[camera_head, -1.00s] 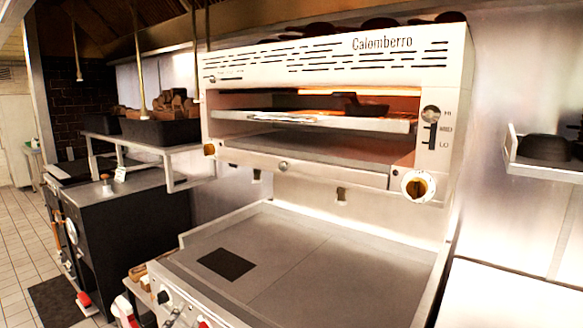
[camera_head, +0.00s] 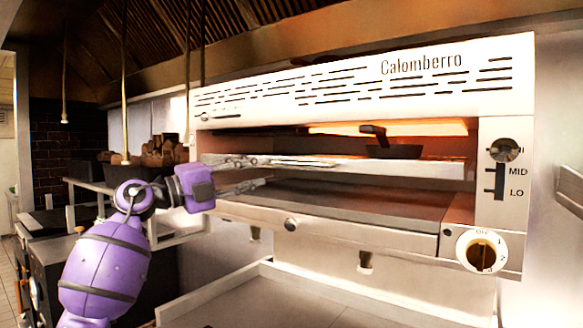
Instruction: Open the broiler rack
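The broiler (camera_head: 350,85) is a white-fronted "Calomberro" unit with an open front and a glowing upper part. Its broiler rack (camera_head: 400,168) is a pale shelf across the opening, with a dark pan (camera_head: 395,151) on it. My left gripper (camera_head: 250,174), on a purple arm from the left, is at the left front of the rack. Its fingers point right and look spread, one near the rack's front edge and one lower. Whether they touch the rack is not clear. My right gripper is not in view.
A lower tray (camera_head: 350,208) sits under the rack. A knob (camera_head: 482,252) and a HI-MID-LO slider (camera_head: 500,170) are on the broiler's right side. A flat griddle (camera_head: 330,305) lies below. A side shelf (camera_head: 90,186) with a dark bin is behind my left arm.

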